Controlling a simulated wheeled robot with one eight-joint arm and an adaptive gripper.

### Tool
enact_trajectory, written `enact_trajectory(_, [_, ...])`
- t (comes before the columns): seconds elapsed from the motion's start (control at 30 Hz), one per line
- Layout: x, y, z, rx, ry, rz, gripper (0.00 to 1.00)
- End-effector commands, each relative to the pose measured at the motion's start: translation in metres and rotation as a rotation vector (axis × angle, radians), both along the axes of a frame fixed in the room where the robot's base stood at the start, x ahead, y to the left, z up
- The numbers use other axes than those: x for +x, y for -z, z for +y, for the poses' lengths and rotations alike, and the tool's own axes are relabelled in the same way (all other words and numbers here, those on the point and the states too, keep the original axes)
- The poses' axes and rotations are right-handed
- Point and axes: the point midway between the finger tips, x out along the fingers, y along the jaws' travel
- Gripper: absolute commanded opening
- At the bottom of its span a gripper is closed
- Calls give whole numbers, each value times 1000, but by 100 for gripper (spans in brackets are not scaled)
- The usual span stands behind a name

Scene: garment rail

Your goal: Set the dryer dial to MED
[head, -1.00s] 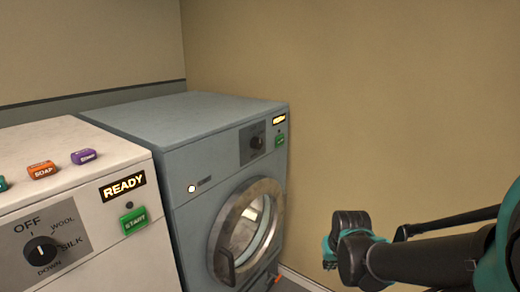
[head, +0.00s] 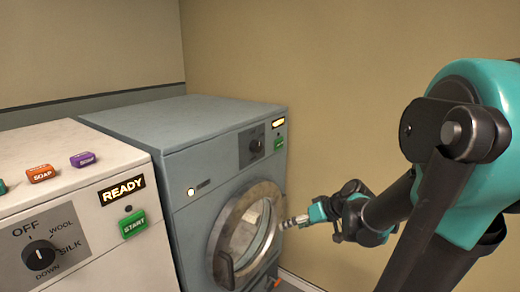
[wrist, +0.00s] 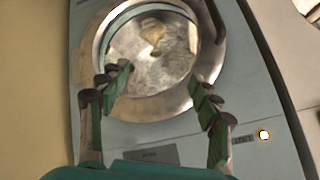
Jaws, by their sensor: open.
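The dryer (head: 190,150) is the blue-grey machine in the middle of the head view. Its black dial (head: 256,146) sits on a dark grey panel at the upper right of its front. The dial's labels and pointer are too small to read. My gripper (head: 290,222) is in front of the round door's right side, below the dial. In the wrist view my gripper (wrist: 163,82) is open and empty, its fingers spread before the door. A grey panel (wrist: 152,155) shows partly at the bottom of that view; no dial is visible there.
The dryer's round door (head: 222,240) has a metal ring and looks shut. A lit display and green button (head: 279,143) sit right of the dial. A white washer (head: 90,235) with its own dial (head: 39,255) stands at left. A bare wall (head: 380,90) closes the right side.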

Motion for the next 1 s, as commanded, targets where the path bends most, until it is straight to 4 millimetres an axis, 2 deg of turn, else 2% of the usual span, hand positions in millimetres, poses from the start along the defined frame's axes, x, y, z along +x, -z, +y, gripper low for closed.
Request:
enact_trajectory(0.03, [19,-17,4,55,-41,-65,65])
enact_trajectory(0.2, [74,-86,8,225,-170,-368,65])
enact_trajectory(0.3, [100,-123,0,293,-206,-547,65])
enact_trajectory(0.43, [121,-158,-14,340,-219,-725,65])
enact_trajectory(0.53, [129,-172,-21,355,-220,-802,65])
enact_trajectory(0.67, [133,-178,-20,361,-222,-833,65])
enact_trajectory(0.83, [144,-178,-3,361,-225,-831,65])
enact_trajectory(1.0, [160,-177,23,361,-225,-830,65])
